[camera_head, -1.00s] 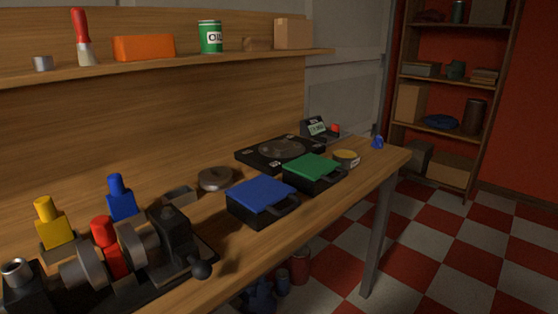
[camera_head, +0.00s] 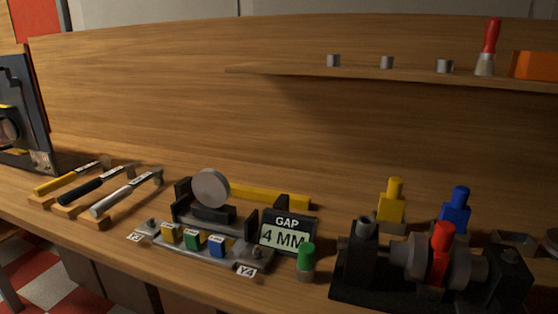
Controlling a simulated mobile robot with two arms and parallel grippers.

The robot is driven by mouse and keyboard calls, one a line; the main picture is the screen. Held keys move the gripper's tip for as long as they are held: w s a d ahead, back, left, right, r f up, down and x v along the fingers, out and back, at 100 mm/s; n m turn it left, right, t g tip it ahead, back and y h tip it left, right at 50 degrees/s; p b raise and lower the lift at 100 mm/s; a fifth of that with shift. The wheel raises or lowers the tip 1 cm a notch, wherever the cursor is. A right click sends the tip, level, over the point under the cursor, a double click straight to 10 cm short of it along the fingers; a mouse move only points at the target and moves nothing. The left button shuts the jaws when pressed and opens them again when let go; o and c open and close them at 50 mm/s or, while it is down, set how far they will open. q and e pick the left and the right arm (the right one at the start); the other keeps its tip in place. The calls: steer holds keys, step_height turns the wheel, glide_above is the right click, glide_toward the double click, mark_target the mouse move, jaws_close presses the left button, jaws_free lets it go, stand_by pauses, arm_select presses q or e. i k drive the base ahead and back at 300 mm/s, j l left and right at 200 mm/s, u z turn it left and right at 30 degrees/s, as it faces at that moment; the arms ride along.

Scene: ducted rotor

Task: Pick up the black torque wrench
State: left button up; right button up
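The black torque wrench (camera_head: 80,191) lies at the left of the workbench. It is the middle one of three wrenches side by side, between a yellow-handled wrench (camera_head: 54,184) and a grey-handled wrench (camera_head: 112,204). Its handle points to the front left and its head to the back right, and it carries a small white label. It rests on a stepped wooden block (camera_head: 88,219). Neither of my grippers is in view.
A dark upright panel (camera_head: 25,100) stands left of the wrenches. To their right are a fixture with a grey disc (camera_head: 211,188), a rail with coloured blocks (camera_head: 187,243), a "GAP 4 MM" display (camera_head: 285,234) and a rotor fixture (camera_head: 360,258). A shelf overhangs at the right.

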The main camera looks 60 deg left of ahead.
mark_target(72, 195)
steer(key=u, duration=3.15)
steer(key=i+j+z, duration=0.5)
steer(key=j, duration=0.25)
